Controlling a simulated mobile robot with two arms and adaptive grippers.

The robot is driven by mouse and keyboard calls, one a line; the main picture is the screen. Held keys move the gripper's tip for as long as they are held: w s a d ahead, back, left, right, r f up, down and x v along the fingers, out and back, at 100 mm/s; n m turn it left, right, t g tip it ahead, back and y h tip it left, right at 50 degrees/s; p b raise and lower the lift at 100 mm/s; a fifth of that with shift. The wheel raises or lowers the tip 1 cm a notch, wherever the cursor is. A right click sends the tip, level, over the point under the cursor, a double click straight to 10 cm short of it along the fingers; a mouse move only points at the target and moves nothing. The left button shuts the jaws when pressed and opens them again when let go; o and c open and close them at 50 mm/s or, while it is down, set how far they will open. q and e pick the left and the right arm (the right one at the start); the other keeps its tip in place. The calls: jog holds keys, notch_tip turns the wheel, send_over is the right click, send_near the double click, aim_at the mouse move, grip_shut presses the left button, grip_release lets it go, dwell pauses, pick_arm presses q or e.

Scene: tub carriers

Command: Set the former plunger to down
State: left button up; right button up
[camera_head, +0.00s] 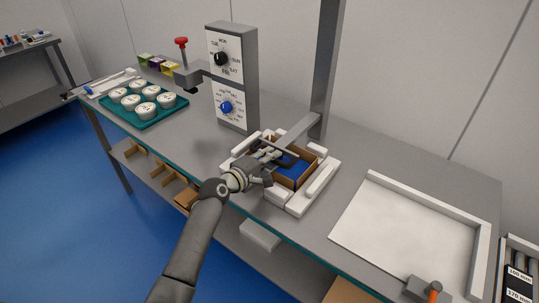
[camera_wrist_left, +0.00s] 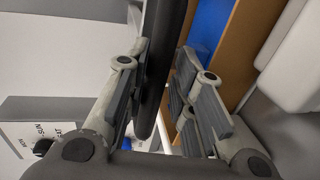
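The former (camera_head: 318,187) is a white frame on the bench around a brown carton (camera_head: 300,176) with a blue inside. A grey arm (camera_head: 299,130) reaches from the tall post (camera_head: 329,75) out over the carton. A thin dark handle bar (camera_head: 283,150) lies at the arm's end, above the carton. My left gripper (camera_head: 270,157) is at this bar, over the carton's near left side. In the left wrist view a dark rounded bar (camera_wrist_left: 163,60) runs between the fingers of my left gripper (camera_wrist_left: 165,75), which look closed around it. The plunger head is mostly hidden. My right gripper is out of view.
A grey box (camera_head: 234,75) with a black and a blue dial stands left of the former. A green tray (camera_head: 148,119) with several white tubs is farther left. A white-rimmed tray (camera_head: 376,178) lies empty at right, with an orange-topped grey block (camera_head: 424,288) near it.

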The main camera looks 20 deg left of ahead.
pick_arm(q)
jog(key=shift+o, duration=0.9)
jog(key=shift+r, duration=0.3)
jog(key=v, duration=1.2)
jog(key=shift+f, duration=0.2)
